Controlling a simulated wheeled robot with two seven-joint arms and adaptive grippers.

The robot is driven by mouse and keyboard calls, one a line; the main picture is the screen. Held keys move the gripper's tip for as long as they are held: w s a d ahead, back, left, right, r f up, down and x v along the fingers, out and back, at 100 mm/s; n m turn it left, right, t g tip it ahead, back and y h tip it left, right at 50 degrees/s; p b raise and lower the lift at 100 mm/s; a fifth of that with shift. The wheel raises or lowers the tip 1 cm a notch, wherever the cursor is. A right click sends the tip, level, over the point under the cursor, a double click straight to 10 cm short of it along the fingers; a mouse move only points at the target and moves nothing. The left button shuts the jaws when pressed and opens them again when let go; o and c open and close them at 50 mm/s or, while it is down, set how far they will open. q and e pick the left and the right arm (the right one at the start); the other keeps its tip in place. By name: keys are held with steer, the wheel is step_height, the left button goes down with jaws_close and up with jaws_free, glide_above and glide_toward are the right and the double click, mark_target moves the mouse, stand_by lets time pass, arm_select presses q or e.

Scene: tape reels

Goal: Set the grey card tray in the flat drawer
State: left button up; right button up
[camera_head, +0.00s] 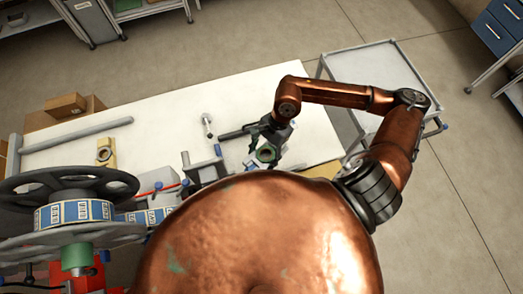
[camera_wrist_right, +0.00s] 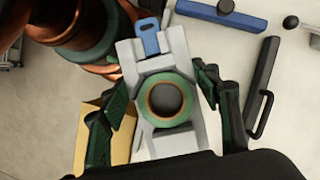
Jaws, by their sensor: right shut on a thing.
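My right gripper (camera_head: 265,150) is over the front right of the white table. In the right wrist view its fingers (camera_wrist_right: 165,110) stand on both sides of a light grey stepped piece, which looks like the grey card tray (camera_wrist_right: 180,143). A blue tab with a hole (camera_wrist_right: 149,36) sits at its far end. A green and copper ring with a dark centre (camera_wrist_right: 190,88) shows between the fingers; I cannot tell how it joins the grey piece. In the head view the grey piece is small and partly covered. I cannot pick out the flat drawer with certainty. My left gripper is not in view.
A white table (camera_head: 200,90) carries a long grey bar (camera_head: 75,135), and a cardboard box (camera_head: 65,105) stands at its left end. A large tape reel (camera_head: 75,185) is at front left. A grey cart (camera_head: 345,68) stands right of the table. A blue drawer cabinet (camera_head: 490,30) is at upper right.

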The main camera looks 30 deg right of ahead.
mark_target(266, 166)
steer(key=s+m+t, duration=0.1)
steer(key=s+m, duration=0.1)
steer(key=m, duration=0.1)
steer(key=shift+s+f, duration=0.1)
steer(key=shift+f, duration=0.05)
steer(key=shift+s+a+m+t, duration=0.1)
steer(key=shift+s+m+t, duration=0.5)
steer(key=shift+m, duration=0.5)
steer(key=w+d+f, duration=0.1)
steer(key=w+f, duration=0.2)
steer(key=w, duration=0.1)
steer(key=w+d+f, duration=0.1)
steer(key=w+f, duration=0.2)
steer(key=w, duration=0.1)
steer(key=w+f, duration=0.3)
steer(key=w, duration=0.2)
steer(key=shift+w+d+p, duration=0.1)
steer(key=shift+d+p, duration=0.2)
steer(key=shift+d, duration=0.1)
steer(key=shift+w+f, duration=0.1)
steer(key=shift+f, duration=0.05)
steer(key=shift+w+f, duration=0.15)
steer(key=shift+f, duration=1.5)
steer(key=shift+f, duration=0.15)
steer(key=o, duration=1.3)
